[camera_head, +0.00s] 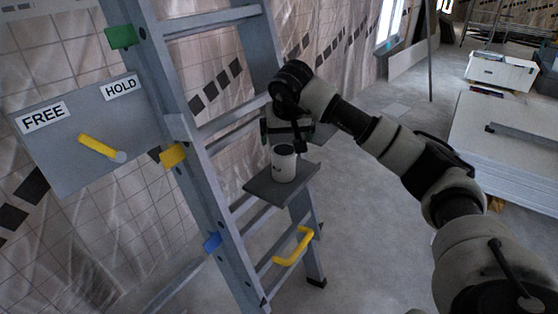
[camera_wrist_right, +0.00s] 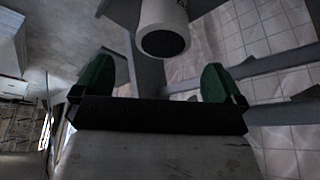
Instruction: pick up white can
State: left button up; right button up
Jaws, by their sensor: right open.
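The white can (camera_head: 284,164) stands upright on a small grey shelf (camera_head: 262,188) attached to the ladder. The green fingers of my right gripper (camera_wrist_right: 157,70) are spread wide and empty. The can lies beyond them, roughly centred between the two and apart from both. My left gripper is not in view.
The grey ladder (camera_head: 203,190) stands close by, with coloured tabs and a yellow handle (camera_head: 295,247). A panel (camera_head: 85,130) marked FREE and HOLD carries a yellow lever (camera_head: 98,146). Stacked white boards (camera_head: 510,150) lie at the right. The floor between is mostly clear.

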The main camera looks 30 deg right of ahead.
aim_at(284, 150)
jog(key=shift+s+x, duration=0.25)
jog(key=shift+x, duration=0.85)
jog(key=x, duration=0.3)
jog(key=b+x, duration=0.1)
jog(key=x, duration=0.1)
jog(key=shift+a+f, duration=0.15)
jog(key=shift+a, duration=0.1)
jog(key=shift+w+d+f, duration=0.1)
jog(key=shift+w+f, duration=0.1)
jog(key=shift+f, duration=0.2)
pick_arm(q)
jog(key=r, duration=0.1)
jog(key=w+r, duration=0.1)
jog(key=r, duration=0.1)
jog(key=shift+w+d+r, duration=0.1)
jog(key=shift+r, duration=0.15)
pick_arm(e)
jog(key=shift+r, duration=0.1)
jog(key=c, duration=1.1)
